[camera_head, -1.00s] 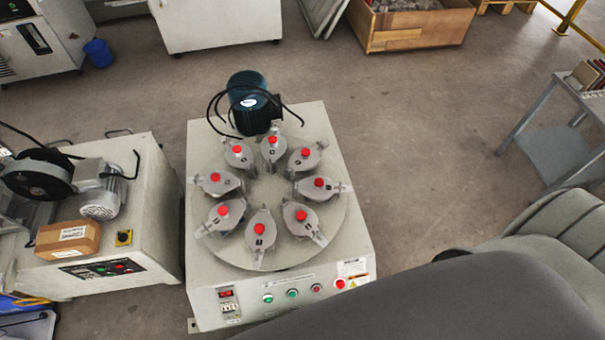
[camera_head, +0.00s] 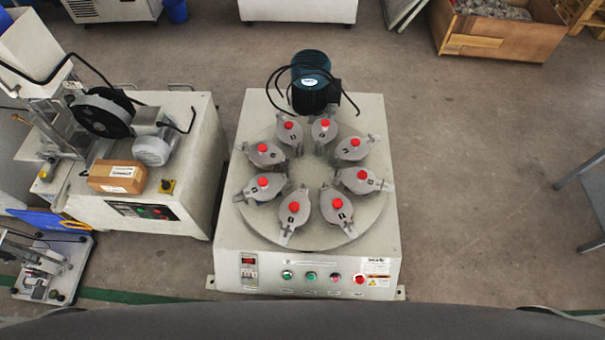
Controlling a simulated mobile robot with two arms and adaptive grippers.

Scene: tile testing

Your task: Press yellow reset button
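Neither of my grippers shows. The middle machine (camera_head: 385,230) has a front panel with two green buttons (camera_head: 287,275) (camera_head: 310,276), a small red button (camera_head: 335,277) and a larger red button (camera_head: 359,279) at the right. No button clearly marked as a yellow reset shows on this panel.
A round turntable (camera_head: 318,235) with several red-knobbed grey pots tops the middle machine, with a blue motor (camera_head: 311,82) behind. A grey stand (camera_head: 590,190) is at right. Floor between is free.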

